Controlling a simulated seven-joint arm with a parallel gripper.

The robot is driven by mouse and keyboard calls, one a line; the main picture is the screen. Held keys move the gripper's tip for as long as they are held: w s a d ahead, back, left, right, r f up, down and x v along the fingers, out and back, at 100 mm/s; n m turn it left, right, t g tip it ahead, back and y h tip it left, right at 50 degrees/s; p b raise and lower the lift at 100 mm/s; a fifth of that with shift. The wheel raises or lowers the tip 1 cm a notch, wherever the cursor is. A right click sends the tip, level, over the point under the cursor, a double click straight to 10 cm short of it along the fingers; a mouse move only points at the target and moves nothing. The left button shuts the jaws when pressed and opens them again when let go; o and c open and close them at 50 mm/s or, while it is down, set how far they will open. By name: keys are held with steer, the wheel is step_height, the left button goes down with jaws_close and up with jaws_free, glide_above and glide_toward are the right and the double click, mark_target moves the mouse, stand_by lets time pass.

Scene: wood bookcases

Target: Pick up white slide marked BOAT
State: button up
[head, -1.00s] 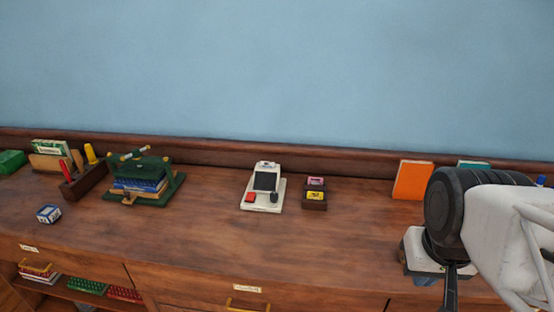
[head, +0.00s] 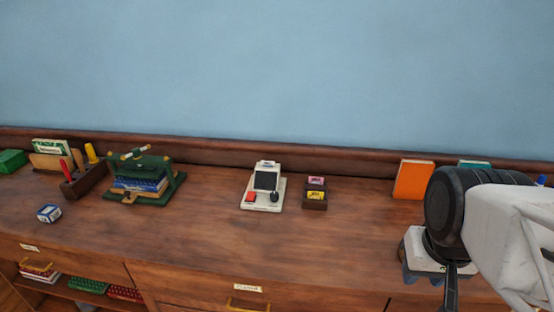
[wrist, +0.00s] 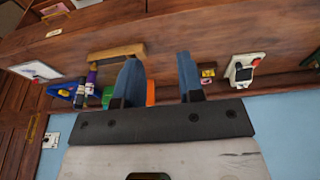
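I cannot make out a white slide marked BOAT in either view. A small dark rack (head: 314,203) stands on the wooden top and holds a pink slide (head: 316,180) and a yellow slide (head: 315,194); their lettering is too small to read. The rack also shows in the wrist view (wrist: 207,80). A white viewer (head: 250,207) with a dark screen stands just left of the rack, and shows in the wrist view (wrist: 243,62). My gripper (wrist: 158,80) is open, its two blue fingers apart with nothing between them. In the head view it is at the right, well away from the rack.
An orange book (head: 412,180) and a teal one stand against the back ledge, behind my arm. A green press (head: 150,165) with blue books, a pen holder (head: 85,182) and a blue-white cube (head: 48,214) are at left. The top's middle is clear. Drawers with brass handles lie below.

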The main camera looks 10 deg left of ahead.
steer(key=shift+w, duration=0.1)
steer(key=w+a+m+g+y, duration=0.1)
steer(key=w+a+m+y, duration=0.2)
steer(key=w, duration=0.8)
steer(key=w+a+m+g+y, duration=0.1)
steer(key=w+a+m+y, duration=0.1)
steer(key=w+a, duration=0.65)
steer(key=w+a+m+g+y, duration=0.1)
steer(key=w+a+m+y, duration=0.15)
steer(key=w, duration=1.05)
steer(key=w+a+f+m+y, duration=0.2)
steer(key=w+f, duration=0.4)
steer(key=w, duration=0.4)
steer(key=w+a+f+m+y, duration=0.2)
steer(key=w+a+f+m, duration=0.3)
steer(key=w, duration=0.6)
steer(key=w+a+f+m+y, duration=0.2)
steer(key=w+a+f, duration=0.4)
steer(key=w, duration=0.4)
steer(key=shift+w+f+m, duration=0.25)
steer(key=shift+f+m, duration=0.4)
steer(key=shift+f, duration=0.25)
steer(key=shift+a, duration=0.1)
steer(key=shift+x, duration=1.3)
